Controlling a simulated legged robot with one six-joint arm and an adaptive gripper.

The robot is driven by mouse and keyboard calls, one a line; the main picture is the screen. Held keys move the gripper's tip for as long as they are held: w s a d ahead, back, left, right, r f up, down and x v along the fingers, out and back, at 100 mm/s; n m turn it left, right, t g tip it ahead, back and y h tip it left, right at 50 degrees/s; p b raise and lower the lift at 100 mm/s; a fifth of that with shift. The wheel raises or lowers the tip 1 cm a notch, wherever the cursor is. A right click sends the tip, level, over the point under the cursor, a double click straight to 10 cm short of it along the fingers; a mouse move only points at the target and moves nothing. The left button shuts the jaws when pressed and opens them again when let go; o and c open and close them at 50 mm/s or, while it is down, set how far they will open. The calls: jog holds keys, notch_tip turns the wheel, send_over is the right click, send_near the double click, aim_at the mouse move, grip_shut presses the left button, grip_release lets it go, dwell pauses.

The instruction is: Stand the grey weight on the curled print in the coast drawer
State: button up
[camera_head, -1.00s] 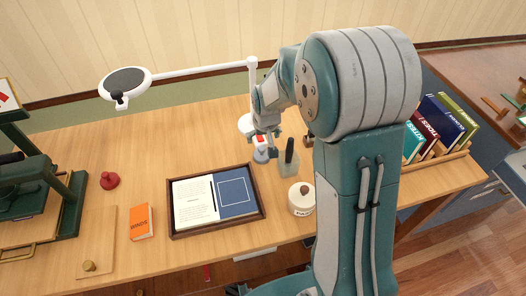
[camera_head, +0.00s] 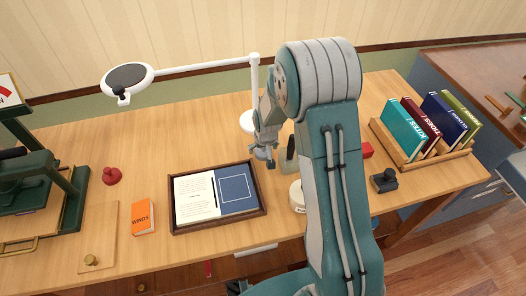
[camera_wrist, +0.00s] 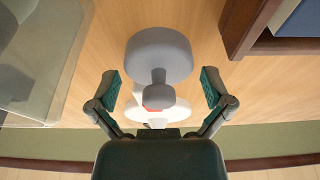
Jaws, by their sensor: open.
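The grey weight (camera_wrist: 158,55) shows in the wrist view, with a wide round body and a narrower knob. It stands on the wooden desk. My gripper (camera_wrist: 161,88) is open, with one finger on each side of the weight's knob and a gap on both sides. In the head view my gripper (camera_head: 264,153) is low over the desk, behind the framed tray's right end, and mostly hides the weight. The curled print is not visible. I cannot tell which drawer is the coast drawer.
A dark-framed tray (camera_head: 264,206) with pages lies in front of my gripper. A clear block (camera_wrist: 28,65) stands close by on the left in the wrist view. A white lamp (camera_head: 255,90) rises behind. An orange book (camera_head: 143,218) and a book rack (camera_head: 431,163) flank the area.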

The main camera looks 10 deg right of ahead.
jog(key=c, duration=1.1)
jog(key=shift+c, duration=0.2)
notch_tip(320, 180, up, 3)
jog(key=s+r, duration=1)
jog(key=s, duration=0.4)
jog(key=shift+d, duration=0.45)
